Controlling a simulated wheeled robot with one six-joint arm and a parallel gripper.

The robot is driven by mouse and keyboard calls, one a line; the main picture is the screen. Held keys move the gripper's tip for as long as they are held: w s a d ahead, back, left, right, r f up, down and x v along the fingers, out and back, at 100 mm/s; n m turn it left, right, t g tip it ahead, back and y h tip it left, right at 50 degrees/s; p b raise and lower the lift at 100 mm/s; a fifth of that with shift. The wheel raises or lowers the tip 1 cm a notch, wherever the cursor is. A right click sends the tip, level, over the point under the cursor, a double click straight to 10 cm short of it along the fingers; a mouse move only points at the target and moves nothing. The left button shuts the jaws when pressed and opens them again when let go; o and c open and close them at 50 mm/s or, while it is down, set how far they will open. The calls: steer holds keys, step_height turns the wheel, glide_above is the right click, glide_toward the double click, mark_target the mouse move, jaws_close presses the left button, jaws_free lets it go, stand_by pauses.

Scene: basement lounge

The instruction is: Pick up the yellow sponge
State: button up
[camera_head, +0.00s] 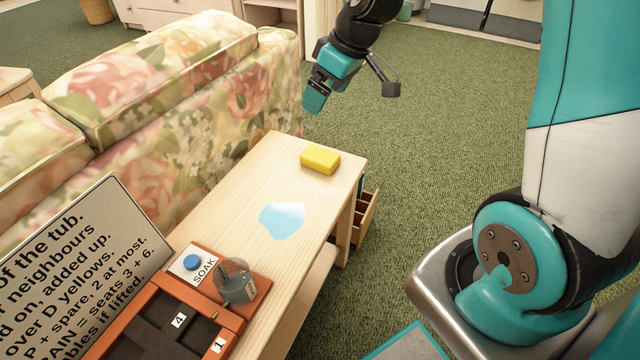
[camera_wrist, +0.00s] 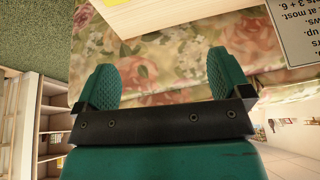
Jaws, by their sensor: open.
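The yellow sponge (camera_head: 320,159) is a small block lying flat near the far end of the light wooden table (camera_head: 247,178). My gripper (camera_head: 318,98) is above and beyond the table's far end in the head view, apart from the sponge. In the wrist view my gripper (camera_wrist: 165,88) shows two teal fingers spread wide with nothing between them. The wrist view faces the floral sofa (camera_wrist: 185,60). A small bit of yellow (camera_wrist: 112,2) shows at its top edge, and I cannot tell for sure that it is the sponge.
A light blue puddle-like patch (camera_head: 282,219) lies on the table. Nearer are a glass jar (camera_head: 235,281), a SOAK button box (camera_head: 192,264), an orange tray (camera_head: 232,322) and a text sign (camera_head: 85,275). The floral sofa (camera_head: 190,110) stands along the left. Green carpet (camera_head: 450,130) is clear at right.

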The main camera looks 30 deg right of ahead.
steer(key=b, duration=0.3)
glide_toward(321, 155)
steer(key=shift+t+h, duration=0.3)
steer(key=shift+h, duration=0.1)
steer(key=b+x, duration=0.2)
steer(key=x, duration=0.1)
steer(key=b+x, duration=0.1)
steer(key=shift+a+f, duration=0.35)
steer(key=shift+f, duration=0.05)
steer(key=b+x, duration=0.2)
steer(key=x, duration=0.3)
steer(key=shift+a+f, duration=0.15)
steer(key=shift+f, duration=0.2)
steer(key=shift+r, duration=0.1)
steer(key=c, duration=1)
